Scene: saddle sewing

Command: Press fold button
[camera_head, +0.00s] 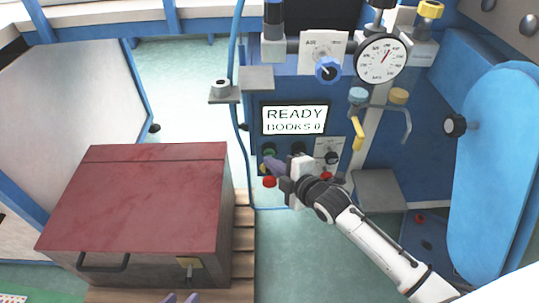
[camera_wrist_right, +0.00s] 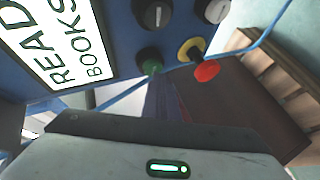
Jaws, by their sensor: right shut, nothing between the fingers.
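The blue control panel (camera_head: 285,92) carries a display (camera_head: 294,119) reading "READY BOOKS 0". Below it is a green button (camera_head: 269,149); it also shows in the right wrist view (camera_wrist_right: 151,67). I can read no fold label. My right gripper (camera_head: 268,160) is shut and empty, its purple fingertips just below the green button. In the wrist view, the right gripper (camera_wrist_right: 163,78) has its tips beside that button; I cannot tell if they touch.
A red emergency-style button (camera_wrist_right: 206,71) on a yellow ring sits close to the right gripper. Dark knobs (camera_head: 297,148) are beside the green button. A red-topped box (camera_head: 140,195) stands on wooden slats at left. A pressure gauge (camera_head: 381,58) is above right.

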